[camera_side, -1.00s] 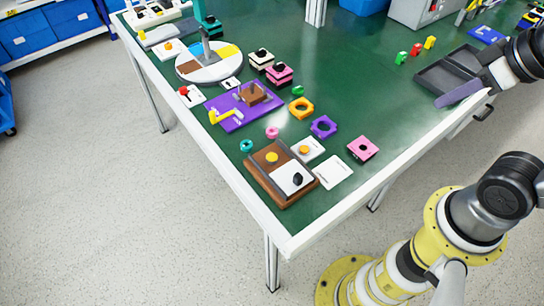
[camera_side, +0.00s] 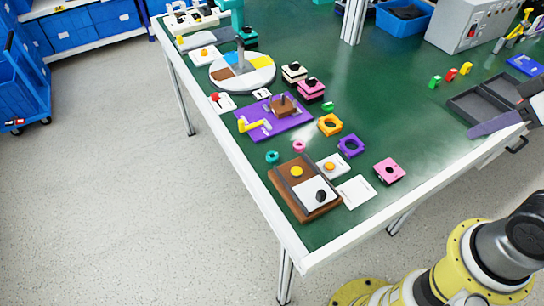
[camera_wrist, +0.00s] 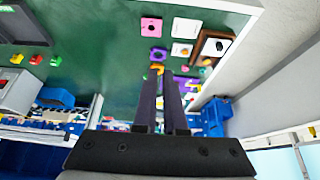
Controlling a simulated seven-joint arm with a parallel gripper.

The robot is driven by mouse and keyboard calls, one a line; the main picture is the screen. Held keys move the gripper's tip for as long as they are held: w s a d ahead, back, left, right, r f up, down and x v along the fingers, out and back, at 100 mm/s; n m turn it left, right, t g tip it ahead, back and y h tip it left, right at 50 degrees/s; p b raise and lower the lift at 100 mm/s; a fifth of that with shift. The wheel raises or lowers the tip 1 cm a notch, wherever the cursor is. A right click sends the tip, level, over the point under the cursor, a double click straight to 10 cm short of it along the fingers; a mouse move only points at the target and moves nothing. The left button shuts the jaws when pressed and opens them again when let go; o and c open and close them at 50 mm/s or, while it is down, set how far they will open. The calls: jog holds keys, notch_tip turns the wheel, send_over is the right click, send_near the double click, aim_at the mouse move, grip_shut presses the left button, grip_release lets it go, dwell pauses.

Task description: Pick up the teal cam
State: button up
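The teal cam (camera_side: 272,157) is a small ring-like piece lying flat on the green table, left of a pink ring (camera_side: 299,146) and just behind the brown tray (camera_side: 291,214) in the side view. I cannot make it out surely in the wrist view. My gripper shows in the wrist view (camera_wrist: 161,72) as two long dark purple fingers with a narrow gap between them and nothing held. In the side view a purple finger (camera_side: 495,124) is at the right table edge, far from the teal cam; the rest of the gripper is cut off.
Orange (camera_side: 330,125), purple (camera_side: 351,145) and pink (camera_side: 389,171) pieces lie right of the cam. A purple plate with a yellow lever (camera_side: 253,127) stands behind it. A dark tray (camera_side: 470,107) lies near my gripper. The table middle is clear.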

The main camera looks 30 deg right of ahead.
jog(key=o, duration=0.7)
